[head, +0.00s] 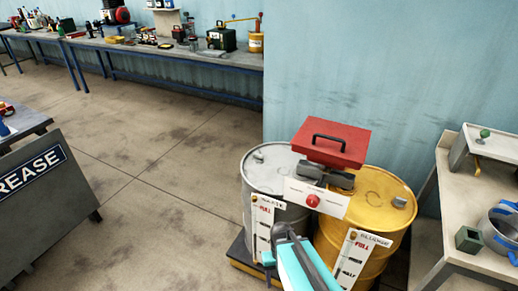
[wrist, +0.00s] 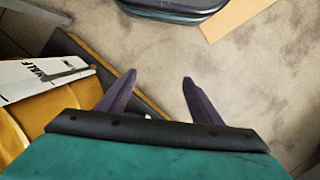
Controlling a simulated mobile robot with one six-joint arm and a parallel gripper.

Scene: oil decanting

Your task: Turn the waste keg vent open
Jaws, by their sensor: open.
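A grey drum (head: 283,176) and a yellow drum (head: 378,210) stand side by side on a low dark platform (head: 240,262). The grey drum's label is too blurred to read surely; it may be the waste keg. Each has a small grey fitting on its lid, one on the grey drum (head: 259,156) and one on the yellow drum (head: 399,202). I cannot tell which part is the vent. A red knob (head: 312,200) sits on a white panel between the drums. My gripper (wrist: 158,77) is open and empty, its fingers over bare floor beside a yellow drum surface (wrist: 85,93).
A red toolbox (head: 332,142) rests above the drums. A bench (head: 478,200) with a blue pot (head: 500,225) stands at right. A grease-marked cabinet (head: 45,205) is at left. A long bench (head: 160,48) lines the back. The floor (head: 150,165) between is clear.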

